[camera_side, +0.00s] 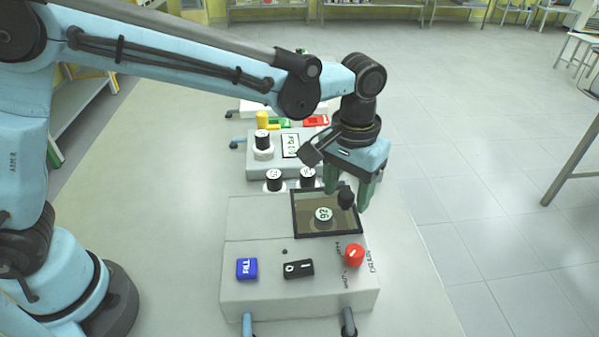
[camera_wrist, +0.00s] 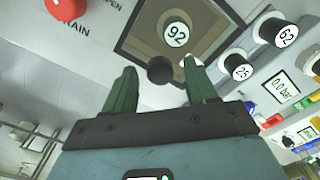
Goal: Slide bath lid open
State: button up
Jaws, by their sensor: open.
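The bath is a pale box whose lid (camera_side: 298,226) is a dark-framed see-through panel. A round black knob (camera_side: 346,198) stands at the lid's right side. In the wrist view the knob (camera_wrist: 160,70) shows in front of the lid frame (camera_wrist: 143,45). A round disc marked 92 (camera_side: 323,214) shows within the lid's frame, and again in the wrist view (camera_wrist: 176,34). My gripper (camera_side: 347,200) points down over the lid with its green fingers open. In the wrist view the knob appears between the fingertips, with a gap on both sides; contact is not visible.
On the bath's front are a blue FILL button (camera_side: 247,268), a black switch (camera_side: 298,268) and a red drain knob (camera_side: 354,255). Behind stand several black-and-white knobs and another pale unit with a display (camera_side: 290,146).

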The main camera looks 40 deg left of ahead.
jog(key=shift+c, duration=0.5)
grip_shut()
jog(key=s+a, duration=0.7)
jog(key=shift+s+a, duration=0.25)
jog(key=shift+o, duration=0.5)
grip_release()
notch_tip(320, 180, up, 12)
